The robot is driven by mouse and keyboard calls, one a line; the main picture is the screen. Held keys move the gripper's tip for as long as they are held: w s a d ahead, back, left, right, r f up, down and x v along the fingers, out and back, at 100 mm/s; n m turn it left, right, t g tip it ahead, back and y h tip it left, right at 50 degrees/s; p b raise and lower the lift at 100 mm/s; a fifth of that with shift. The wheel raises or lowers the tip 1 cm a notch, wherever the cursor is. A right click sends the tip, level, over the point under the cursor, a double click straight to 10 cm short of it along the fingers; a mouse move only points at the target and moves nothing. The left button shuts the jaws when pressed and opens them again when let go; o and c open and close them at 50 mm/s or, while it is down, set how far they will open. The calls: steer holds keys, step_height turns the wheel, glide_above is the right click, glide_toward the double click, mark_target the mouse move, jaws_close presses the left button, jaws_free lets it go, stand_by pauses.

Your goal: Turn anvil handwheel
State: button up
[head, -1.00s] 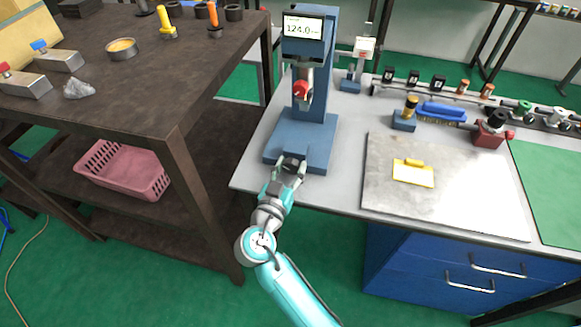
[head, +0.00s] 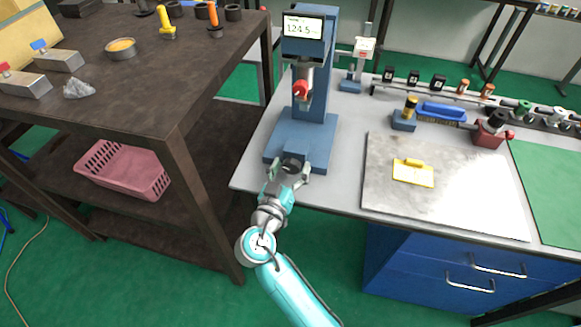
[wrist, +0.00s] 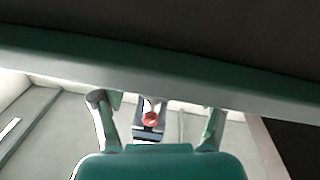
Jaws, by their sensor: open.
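The blue press-like stand (head: 316,110) is on the grey bench, with a display reading about 124.5. The dark round anvil handwheel (head: 293,161) is low at the front of its base (head: 318,140). My gripper (head: 291,174) is open in front of the handwheel, one finger toward each side of it. I cannot tell whether either finger touches it. In the wrist view my gripper's two fingers (wrist: 157,100) are spread apart, with the stand's red part (wrist: 150,119) seen between them. The handwheel is not clearly identifiable in that view.
A metal plate with a yellow block (head: 413,173) lies to the right on the bench. A blue brush (head: 441,112) and a small red device (head: 491,133) are behind it. A dark workbench (head: 130,75) stands to the left, with a gap of floor between.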

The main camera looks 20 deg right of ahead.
steer(key=v, duration=1.2)
steer(key=shift+r, duration=0.1)
steer(key=w+d+m, duration=0.2)
steer(key=w+m, duration=0.1)
steer(key=w+d+m, duration=0.3)
steer(key=m, duration=0.1)
steer(key=w+d+m, duration=0.2)
steer(key=w+m, duration=0.1)
steer(key=m, duration=0.1)
steer(key=shift+d+g, duration=0.3)
steer(key=shift+d, duration=0.05)
stand_by(0.4)
steer(key=c, duration=1.2)
